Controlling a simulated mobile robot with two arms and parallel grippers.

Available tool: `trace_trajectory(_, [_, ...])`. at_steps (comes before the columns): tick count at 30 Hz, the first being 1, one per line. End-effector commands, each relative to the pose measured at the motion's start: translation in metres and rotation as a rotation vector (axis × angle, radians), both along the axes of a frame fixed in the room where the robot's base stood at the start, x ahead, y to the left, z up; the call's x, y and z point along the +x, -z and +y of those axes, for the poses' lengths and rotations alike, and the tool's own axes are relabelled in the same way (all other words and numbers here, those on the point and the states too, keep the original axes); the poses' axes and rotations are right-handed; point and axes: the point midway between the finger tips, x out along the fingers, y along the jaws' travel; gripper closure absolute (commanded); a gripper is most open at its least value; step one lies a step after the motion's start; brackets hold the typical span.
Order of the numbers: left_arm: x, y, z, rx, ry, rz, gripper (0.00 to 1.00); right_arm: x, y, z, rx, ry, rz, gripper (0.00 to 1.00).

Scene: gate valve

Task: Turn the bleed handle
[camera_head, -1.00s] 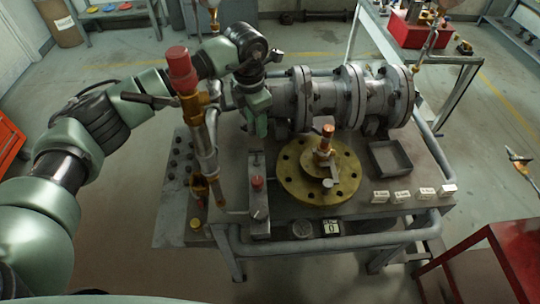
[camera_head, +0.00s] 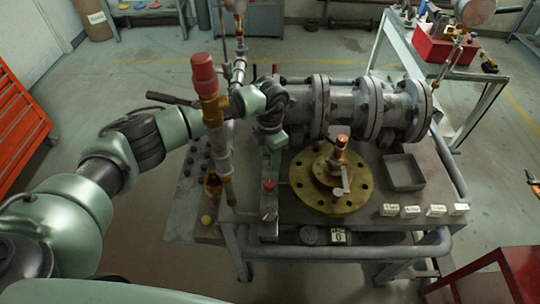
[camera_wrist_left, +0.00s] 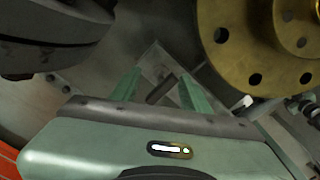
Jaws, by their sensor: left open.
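A dark lever (camera_head: 170,98) sticks out to the left beside a red-capped brass valve (camera_head: 208,95) on an upright pipe. A small pale handle (camera_head: 341,184) sits on the brass flange (camera_head: 332,200). I cannot tell for sure which is the bleed handle. My left gripper (camera_head: 272,160) is low over the bench, right of the upright pipe and left of the flange. My right gripper is not in view.
The large grey flanged pipe (camera_head: 345,105) lies behind the gripper. A small red-topped fitting (camera_head: 269,185) stands close in front of it. A grey tray (camera_head: 402,172) and several white labels (camera_head: 411,211) are at the bench's right. A red cabinet (camera_head: 18,120) is far left.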

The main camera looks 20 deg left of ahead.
Motion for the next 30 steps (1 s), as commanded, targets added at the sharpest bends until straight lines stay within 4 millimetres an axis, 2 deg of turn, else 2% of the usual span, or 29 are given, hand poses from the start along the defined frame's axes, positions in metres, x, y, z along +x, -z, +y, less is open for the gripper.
trace_trajectory(1, [0.0001, -0.0002, -0.0002, 0.000, 0.000, 0.000, 0.54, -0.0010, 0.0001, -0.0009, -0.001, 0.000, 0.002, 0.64])
trace_trajectory(6, [0.0002, -0.0005, -0.0002, -0.001, 0.000, -0.001, 1.00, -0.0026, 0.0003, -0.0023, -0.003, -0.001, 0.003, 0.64])
trace_trajectory(20, [0.0008, -0.0008, -0.0001, 0.000, -0.039, -0.002, 1.00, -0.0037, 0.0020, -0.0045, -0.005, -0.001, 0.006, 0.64])
trace_trajectory(30, [0.0013, -0.0006, -0.0005, -0.001, -0.261, -0.005, 1.00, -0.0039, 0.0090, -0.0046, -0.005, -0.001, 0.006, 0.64])
